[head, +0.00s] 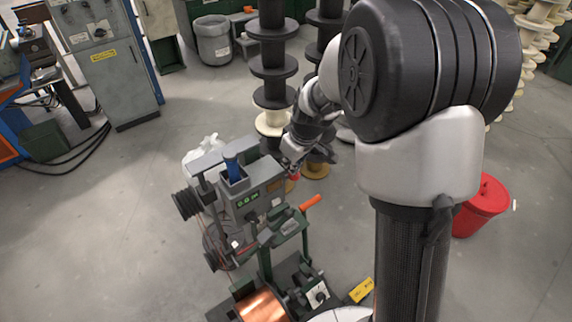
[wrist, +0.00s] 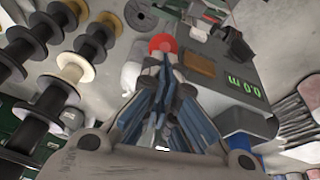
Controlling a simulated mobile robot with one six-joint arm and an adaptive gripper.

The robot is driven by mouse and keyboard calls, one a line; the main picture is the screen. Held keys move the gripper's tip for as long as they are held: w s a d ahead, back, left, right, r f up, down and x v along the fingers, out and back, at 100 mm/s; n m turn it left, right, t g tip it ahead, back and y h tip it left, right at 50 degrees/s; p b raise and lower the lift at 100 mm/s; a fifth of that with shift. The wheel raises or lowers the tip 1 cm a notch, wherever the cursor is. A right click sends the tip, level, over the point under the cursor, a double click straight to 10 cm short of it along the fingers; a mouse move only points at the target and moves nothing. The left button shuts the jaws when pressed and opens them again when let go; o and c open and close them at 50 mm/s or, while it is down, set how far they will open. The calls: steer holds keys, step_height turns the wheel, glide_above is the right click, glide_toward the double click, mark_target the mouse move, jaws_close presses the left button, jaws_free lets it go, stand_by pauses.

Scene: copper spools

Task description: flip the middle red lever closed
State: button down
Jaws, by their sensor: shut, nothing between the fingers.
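A grey machine (head: 262,188) with a green "0.0 m" display stands at the lower middle of the head view. A red round knob, apparently the lever's end, (wrist: 163,43) shows right at my fingertips in the wrist view. It is a small red spot (head: 294,177) just below my gripper in the head view. My gripper (wrist: 164,62) is shut and empty, its tips against or just short of the knob; I cannot tell whether they touch. In the head view my gripper (head: 291,164) is at the machine's right side. The lever's shaft is hidden, so its angle is unclear.
An orange handle (head: 310,202) sticks out to the right below the red spot. A blue part (head: 232,165) stands on the machine's top. Black spools (head: 273,68) are stacked behind my gripper. A red bin (head: 481,208) stands at right.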

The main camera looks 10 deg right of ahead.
steer(key=s+d+f+b, duration=0.2)
steer(key=s+f+b, duration=0.2)
steer(key=b, duration=0.3)
steer(key=shift+s+f, duration=0.4)
steer(key=shift+s, duration=0.15)
steer(key=shift+r, duration=0.1)
step_height(320, 180, up, 5)
steer(key=p, duration=0.4)
steer(key=s+d+r, duration=0.2)
steer(key=s, duration=0.6)
steer(key=shift+s+d, duration=0.35)
steer(key=shift+s, duration=0.05)
steer(key=shift+r, duration=0.15)
